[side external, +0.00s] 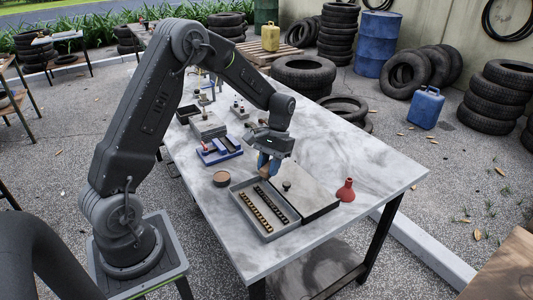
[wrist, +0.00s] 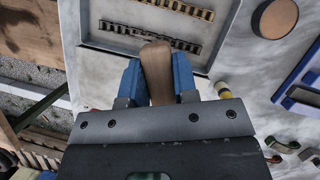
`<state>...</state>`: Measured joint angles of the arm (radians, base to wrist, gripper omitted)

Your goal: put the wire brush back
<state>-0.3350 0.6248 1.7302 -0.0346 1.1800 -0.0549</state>
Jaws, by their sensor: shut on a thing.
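My gripper (side external: 269,163) has blue fingers and hangs over the table, above the back edge of a grey tray. In the wrist view my gripper (wrist: 157,78) is shut on a brown wooden piece (wrist: 156,60), which looks like the handle of the wire brush. Its wooden end shows just below the fingers in the side view (side external: 264,173); no bristles can be made out. The grey tray (side external: 246,217) holds two dark and brass-coloured toothed strips. The tray also shows in the wrist view (wrist: 92,22), beyond the wooden piece.
A grey slab with a black knob (side external: 287,186) stands right of the tray, and a red flask (side external: 345,190) beyond it. A round brown-topped tin (side external: 221,179) and a blue slotted holder (side external: 219,151) stand to the left. The table's right part is clear.

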